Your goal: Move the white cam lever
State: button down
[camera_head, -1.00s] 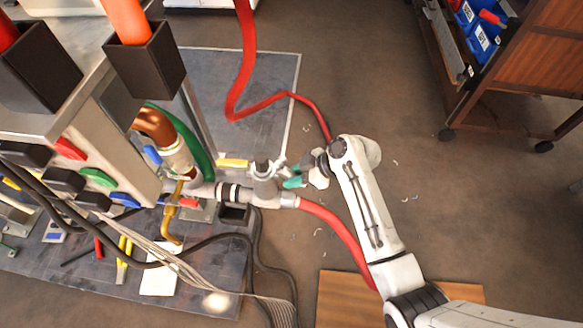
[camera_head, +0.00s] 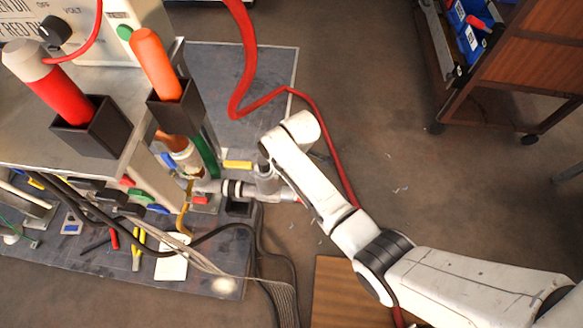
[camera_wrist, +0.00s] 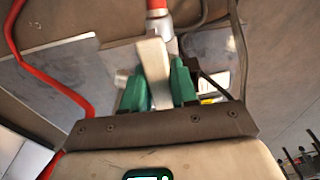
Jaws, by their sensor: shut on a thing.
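The white cam lever (camera_wrist: 152,58) stands between the two green fingers of my gripper (camera_wrist: 158,84) in the wrist view, and the gripper is shut on it. A grey metal pipe fitting (camera_wrist: 160,27) with a red hose joined to it lies just beyond the lever. In the head view the grey fitting (camera_head: 266,183) shows beside the bench. There my arm reaches over it from the right and hides the lever and the gripper fingers.
A red hose (camera_head: 250,104) runs over the floor and passes under my arm. The metal bench (camera_head: 60,145) with orange and red tools in black holders stands at the left. A wooden cart (camera_head: 528,62) with blue bins is at the upper right. Floor between them is mostly clear.

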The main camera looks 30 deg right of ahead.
dwell(0.3)
jog(key=c, duration=1)
grip_release()
jog(key=shift+o, duration=0.2)
notch_tip(320, 180, up, 11)
jog(key=p, duration=0.2)
jog(key=shift+s+d+p, duration=0.2)
jog(key=shift+d+p, duration=0.1)
jog(key=shift+p, duration=0.1)
jog(key=shift+f, duration=0.1)
